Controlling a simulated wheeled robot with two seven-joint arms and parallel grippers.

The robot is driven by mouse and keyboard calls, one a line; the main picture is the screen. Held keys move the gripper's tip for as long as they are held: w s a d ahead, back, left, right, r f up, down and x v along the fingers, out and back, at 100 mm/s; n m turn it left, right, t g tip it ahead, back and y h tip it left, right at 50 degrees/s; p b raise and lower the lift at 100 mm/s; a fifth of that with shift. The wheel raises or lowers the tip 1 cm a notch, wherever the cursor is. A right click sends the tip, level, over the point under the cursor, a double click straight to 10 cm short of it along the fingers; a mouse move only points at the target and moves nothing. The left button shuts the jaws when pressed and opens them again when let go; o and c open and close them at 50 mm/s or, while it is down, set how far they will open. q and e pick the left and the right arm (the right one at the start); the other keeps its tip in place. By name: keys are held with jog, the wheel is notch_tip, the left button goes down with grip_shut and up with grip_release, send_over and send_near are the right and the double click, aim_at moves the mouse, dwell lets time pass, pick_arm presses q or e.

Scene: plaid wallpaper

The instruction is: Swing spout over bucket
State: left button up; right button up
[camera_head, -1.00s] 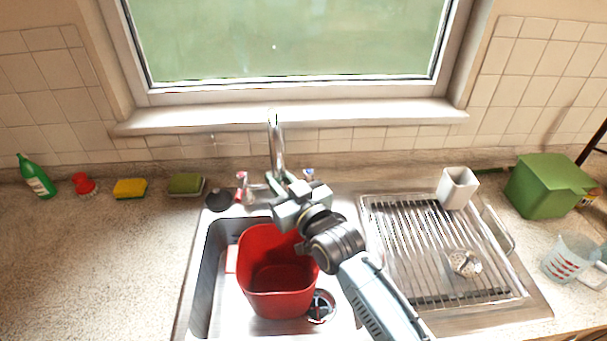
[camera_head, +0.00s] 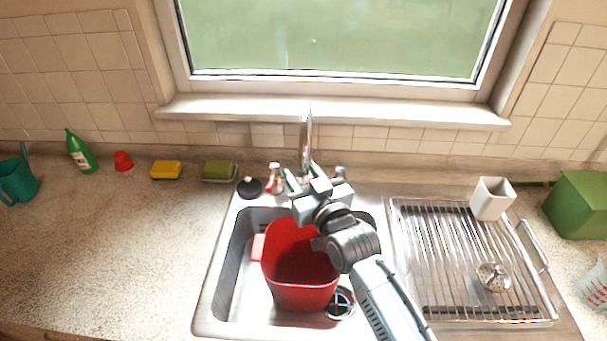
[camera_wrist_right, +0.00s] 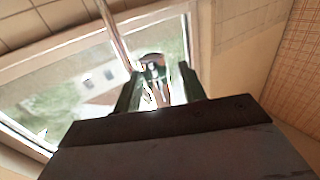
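The chrome faucet spout (camera_head: 307,135) rises behind the sink, upright in front of the window. The red bucket (camera_head: 300,297) stands in the sink basin, partly hidden by my right arm. My right gripper (camera_head: 302,174) is at the lower part of the spout, above the back of the basin. Its fingers are apart, one on each side of the spout in the head view; I cannot tell whether they touch it. In the right wrist view the fingers (camera_wrist_right: 160,85) are spread, with a shiny metal piece between them and the spout (camera_wrist_right: 113,35) rising at upper left. My left gripper is not in view.
Tap handles (camera_head: 274,178) flank the spout. A ribbed drainboard (camera_head: 440,307) with a white cup (camera_head: 492,198) and a strainer (camera_head: 494,277) is at right. Sponges (camera_head: 166,170) and a green bottle (camera_head: 81,152) line the back left. The left counter is mostly clear.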

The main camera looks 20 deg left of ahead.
jog(key=shift+d, duration=0.1)
jog(key=v, duration=1.3)
jog(key=shift+s+b, duration=0.2)
jog(key=shift+b, duration=0.2)
